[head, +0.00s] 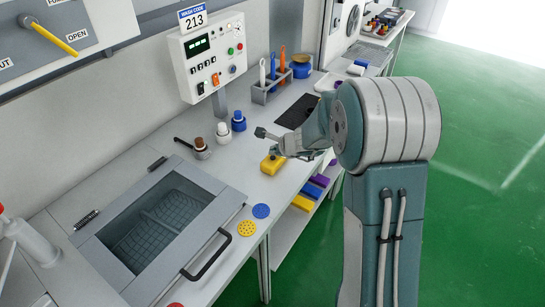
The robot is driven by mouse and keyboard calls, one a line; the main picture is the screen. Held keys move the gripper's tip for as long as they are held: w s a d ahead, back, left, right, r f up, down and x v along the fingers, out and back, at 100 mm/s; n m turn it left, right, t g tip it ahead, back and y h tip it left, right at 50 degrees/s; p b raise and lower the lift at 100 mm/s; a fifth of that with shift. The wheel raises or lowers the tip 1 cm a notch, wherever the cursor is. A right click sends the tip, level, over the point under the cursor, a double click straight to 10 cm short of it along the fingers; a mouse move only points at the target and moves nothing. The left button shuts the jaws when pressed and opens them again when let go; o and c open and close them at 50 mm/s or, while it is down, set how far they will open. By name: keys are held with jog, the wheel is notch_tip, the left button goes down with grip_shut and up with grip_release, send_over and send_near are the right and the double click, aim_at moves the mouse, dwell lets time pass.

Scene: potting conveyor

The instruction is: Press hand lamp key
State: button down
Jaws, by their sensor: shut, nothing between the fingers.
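A control box (212,57) stands on a post at the back of the bench under a sign reading WASH CODE 213. It has a green display (198,45), several small keys, an orange switch (215,78) and coloured round buttons on the right. No label reading hand lamp is legible. A small yellow block-like object (272,164) lies on the bench near its front edge; I cannot tell whether it is the hand lamp. My gripper (262,133) is shut and empty, pointing left, in front of the box and just above the yellow object in the picture.
Capped bottles (223,132) and a dark-handled tool (188,145) stand left of my gripper. A rack (262,95) holds coloured tools behind. A lidded basin (92,250) with a black handle fills the left front. Coloured items sit on a lower shelf (292,222).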

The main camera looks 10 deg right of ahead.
aim_at(274, 158)
jog(key=shift+f, duration=0.15)
jog(key=shift+f, duration=0.25)
jog(key=shift+f, duration=0.2)
dwell(0.7)
jog(key=shift+r, duration=0.65)
jog(key=shift+r, duration=3.05)
jog(key=shift+s, duration=0.1)
